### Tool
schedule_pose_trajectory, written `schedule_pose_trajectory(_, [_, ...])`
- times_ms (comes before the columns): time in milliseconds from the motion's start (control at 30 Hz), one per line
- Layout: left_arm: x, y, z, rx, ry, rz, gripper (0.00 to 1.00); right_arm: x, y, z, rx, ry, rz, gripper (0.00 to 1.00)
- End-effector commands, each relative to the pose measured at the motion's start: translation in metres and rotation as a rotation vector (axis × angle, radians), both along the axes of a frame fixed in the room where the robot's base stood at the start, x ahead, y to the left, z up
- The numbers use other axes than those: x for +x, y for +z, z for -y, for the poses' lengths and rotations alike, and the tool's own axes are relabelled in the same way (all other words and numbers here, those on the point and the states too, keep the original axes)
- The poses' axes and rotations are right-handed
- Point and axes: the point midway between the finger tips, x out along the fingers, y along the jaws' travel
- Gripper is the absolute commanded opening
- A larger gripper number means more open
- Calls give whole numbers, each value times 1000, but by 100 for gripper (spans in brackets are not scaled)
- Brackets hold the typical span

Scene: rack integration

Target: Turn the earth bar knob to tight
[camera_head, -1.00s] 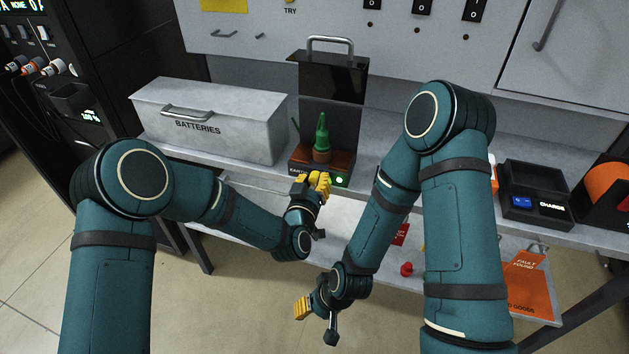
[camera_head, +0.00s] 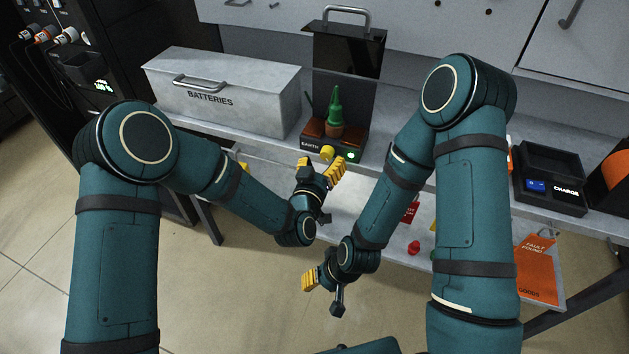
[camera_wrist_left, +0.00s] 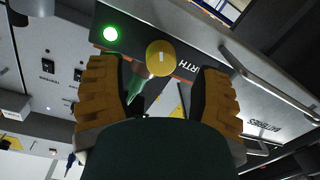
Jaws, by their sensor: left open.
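The earth bar (camera_head: 313,141) is a low dark unit with a brown top, lettered EARTH, at the shelf's front edge. Its yellow knob (camera_head: 327,152) sticks out of the front face, left of a lit green lamp (camera_head: 352,155). My left gripper (camera_head: 321,167) is open and empty just in front of and below the knob. In the left wrist view the knob (camera_wrist_left: 161,58) shows a short pale mark and lies between the spread fingers, apart from both. I cannot read a tight marking. My right gripper (camera_head: 321,290) hangs low in front of the bench; its jaw opening is unclear.
A green-tipped object (camera_head: 335,108) stands on the earth bar. A grey BATTERIES box (camera_head: 230,100) is on its left, a black handled case (camera_head: 345,50) behind. A charger (camera_head: 550,180) sits at the right. A lower shelf (camera_head: 270,165) runs beneath. My right forearm is close by on the right.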

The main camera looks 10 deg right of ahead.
Motion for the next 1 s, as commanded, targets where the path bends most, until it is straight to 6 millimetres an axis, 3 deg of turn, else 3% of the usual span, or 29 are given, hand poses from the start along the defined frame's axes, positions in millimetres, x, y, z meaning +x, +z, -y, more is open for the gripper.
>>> schedule_pose_trajectory(200, [-39, 1, -24, 1, -1, -2, 65, 0, 0, 0, 0, 0, 0, 47])
schedule_pose_trajectory(400, [-65, 2, -39, 0, -1, -1, 65, 0, 0, 0, 0, 0, 0, 47])
schedule_pose_trajectory(600, [-74, 3, -45, 0, 1, 2, 65, 0, 0, 0, 0, 0, 0, 47])
schedule_pose_trajectory(1000, [-74, 3, -45, 0, 1, 2, 65, 0, 0, 0, 0, 0, 0, 47])
